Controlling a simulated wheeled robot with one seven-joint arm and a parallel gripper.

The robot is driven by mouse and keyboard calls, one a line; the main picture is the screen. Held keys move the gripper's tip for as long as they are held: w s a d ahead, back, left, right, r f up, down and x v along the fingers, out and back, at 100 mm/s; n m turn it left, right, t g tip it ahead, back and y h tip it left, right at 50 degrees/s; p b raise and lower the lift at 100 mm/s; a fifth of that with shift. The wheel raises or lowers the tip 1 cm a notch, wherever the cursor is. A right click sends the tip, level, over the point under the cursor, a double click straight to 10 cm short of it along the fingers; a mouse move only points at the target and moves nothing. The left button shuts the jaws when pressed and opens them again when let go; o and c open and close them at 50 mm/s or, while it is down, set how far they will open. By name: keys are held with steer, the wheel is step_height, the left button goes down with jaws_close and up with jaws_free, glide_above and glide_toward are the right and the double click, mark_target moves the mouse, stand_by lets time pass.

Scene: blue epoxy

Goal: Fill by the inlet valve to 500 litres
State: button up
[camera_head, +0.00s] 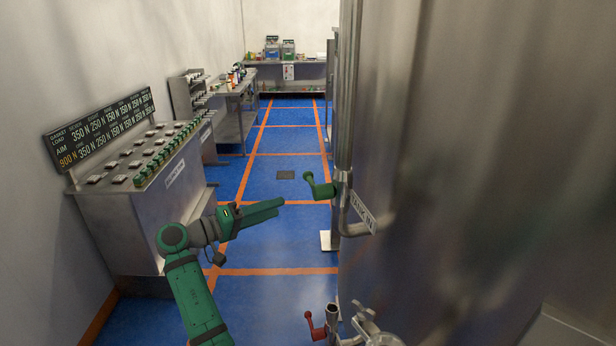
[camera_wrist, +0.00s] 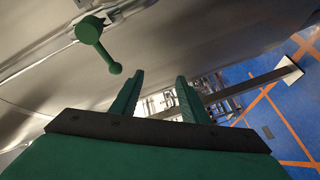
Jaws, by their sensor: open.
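A green valve handle (camera_head: 322,187) sticks out to the left from a pipe on the large steel tank (camera_head: 480,150), beside a label plate (camera_head: 362,212). It also shows in the wrist view (camera_wrist: 92,32), up and left of the fingers, with its knob hanging down. A red handle (camera_head: 316,326) sits on a lower fitting at the tank's base. My gripper (camera_head: 282,207) is open and empty, left of and slightly below the green handle, apart from it. In the wrist view my two green fingers (camera_wrist: 158,98) stand apart with nothing between them. No litre reading is legible.
A steel console (camera_head: 140,215) with rows of buttons and a display board (camera_head: 100,125) stands at the left wall. Steel benches (camera_head: 235,115) lie behind it. The blue floor aisle (camera_head: 290,170) with orange lines is clear.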

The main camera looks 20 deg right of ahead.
mark_target(309, 175)
step_height(309, 175, up, 9)
steer(key=s+m+g+h, duration=0.1)
steer(key=m+g, duration=0.2)
steer(key=d, duration=0.7)
steer(key=w+d, duration=0.1)
steer(key=d, duration=0.2)
steer(key=shift+w+d+f, duration=0.1)
steer(key=shift+d+f, duration=0.05)
steer(key=shift+d, duration=0.25)
steer(key=shift+c, duration=0.6)
jaws_close()
